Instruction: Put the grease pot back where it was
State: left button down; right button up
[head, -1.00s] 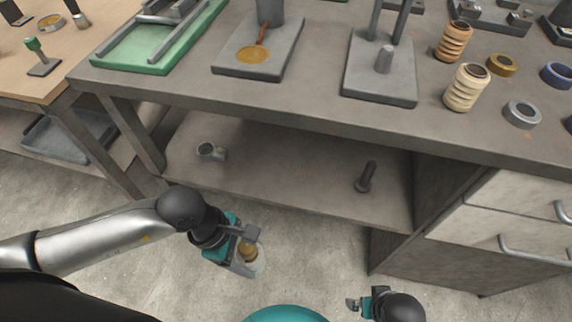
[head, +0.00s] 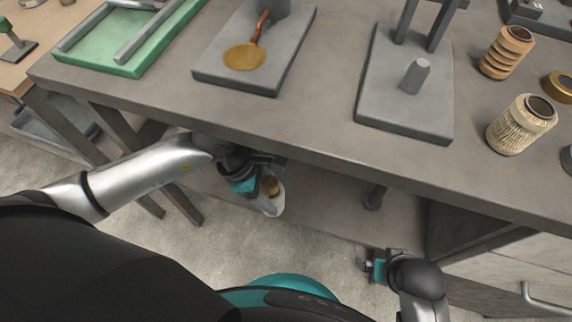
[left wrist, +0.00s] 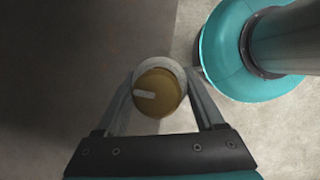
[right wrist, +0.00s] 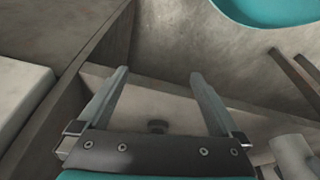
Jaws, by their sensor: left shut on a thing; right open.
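The grease pot (head: 270,190) is a round pale pot with amber-brown grease inside. My left gripper (head: 266,180) is shut on it, below the front edge of the workbench top and in front of the open space over the lower shelf. In the left wrist view the pot (left wrist: 158,88) sits between both fingers, with a pale short bar showing on the grease. My right gripper (head: 372,266) is open and empty, low in front of the bench. In the right wrist view its two fingers (right wrist: 160,100) are spread apart.
The workbench top (head: 320,120) carries a grey plate (head: 210,68) with a brown patch and brush, a plate with posts (head: 400,115), ribbed tubes (head: 520,125) and a green tray (head: 125,62). Drawers (head: 510,275) stand at right. The front strip of the bench top is clear.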

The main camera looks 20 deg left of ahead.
pick_arm(q)
jog(key=w+b, duration=0.1)
jog(key=w, duration=0.2)
jog(key=w+f+b, duration=0.1)
jog(key=w, duration=0.2)
jog(key=w+b, duration=0.2)
jog(key=w, duration=0.2)
jog(key=shift+d+f, duration=0.2)
jog(key=shift+f, duration=0.45)
jog(key=shift+f+b, duration=0.45)
jog(key=shift+f, duration=0.1)
pick_arm(e)
notch_tip(320, 180, up, 9)
jog(key=w+a+t, duration=0.2)
jog(key=t, duration=0.1)
jog(key=shift+w+f+y, duration=0.15)
jog(key=shift+w+y, duration=0.25)
pick_arm(q)
jog(key=shift+f, duration=0.1)
grip_release()
pick_arm(e)
jog(key=shift+w+a, duration=0.1)
jog(key=shift+w, duration=0.05)
